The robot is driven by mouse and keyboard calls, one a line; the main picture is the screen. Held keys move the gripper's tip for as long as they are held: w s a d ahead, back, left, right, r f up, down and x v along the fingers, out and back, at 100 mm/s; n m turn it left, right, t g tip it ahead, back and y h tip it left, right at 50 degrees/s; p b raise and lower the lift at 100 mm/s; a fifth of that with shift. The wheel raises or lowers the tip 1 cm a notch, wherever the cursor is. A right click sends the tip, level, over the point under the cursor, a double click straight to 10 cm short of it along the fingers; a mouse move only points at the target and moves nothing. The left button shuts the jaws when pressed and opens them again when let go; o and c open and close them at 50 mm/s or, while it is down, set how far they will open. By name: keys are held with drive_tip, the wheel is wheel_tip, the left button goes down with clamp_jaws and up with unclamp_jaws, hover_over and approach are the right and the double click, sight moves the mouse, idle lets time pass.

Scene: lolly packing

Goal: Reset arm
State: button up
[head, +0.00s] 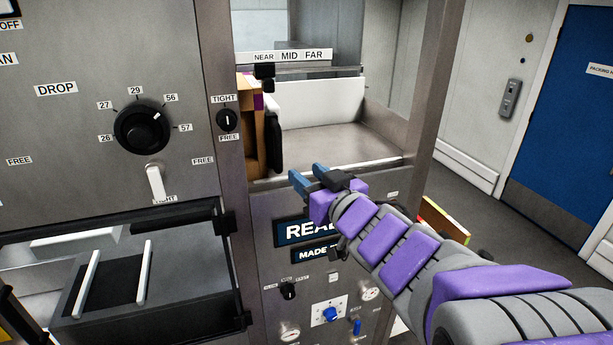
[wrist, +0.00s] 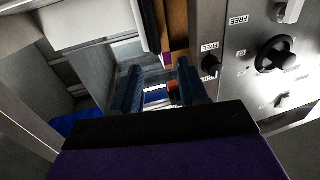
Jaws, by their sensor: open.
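My purple and grey arm reaches in from the right in the head view. My gripper (head: 308,179) is open and empty, with two blue fingers apart in front of the machine's bay opening. In the wrist view the fingers of my gripper (wrist: 158,90) stand apart with nothing between them. The gripper is just below and right of a brown box (head: 246,130) in the bay, and it appears apart from it.
The machine panel has a DROP dial (head: 142,126), a TIGHT/FREE knob (head: 228,120) and a white lever (head: 155,182). A black slider (head: 264,72) sits at NEAR. A dark drawer (head: 150,285) is at lower left. Open floor and a blue door (head: 570,120) lie right.

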drive_tip(key=d+f+m+g+h+b, duration=0.1)
drive_tip(key=d+f+m+h+b, duration=0.3)
drive_tip(key=d+f+h+b, duration=0.55)
drive_tip(key=s+d+f+m+g+b, duration=0.15)
drive_tip(key=s+d+f, duration=0.25)
drive_tip(key=f, duration=0.4)
drive_tip(key=s+d+f+g+b, duration=0.1)
drive_tip(key=s+d+f+g, duration=0.2)
drive_tip(key=f, duration=0.5)
drive_tip(key=s+f+m+g+h+b, duration=0.1)
drive_tip(key=s+f+g+b, duration=0.65)
drive_tip(key=s+f, duration=0.8)
drive_tip(key=s+a+f+g+y+b, duration=0.1)
drive_tip(key=s+a+f+g+b, duration=0.1)
drive_tip(key=s, duration=0.4)
drive_tip(key=s+a+f+g+b, duration=0.1)
drive_tip(key=s+f+g+b, duration=0.1)
drive_tip(key=s+f, duration=0.2)
drive_tip(key=s, duration=0.2)
drive_tip(key=shift+s+a+f+n+g+y+b, duration=0.15)
drive_tip(key=shift+s+a+n+g+y+b, duration=0.15)
drive_tip(key=shift+a+n+y+b, duration=0.1)
drive_tip(key=shift+d, duration=0.3)
drive_tip(key=shift+a, duration=0.15)
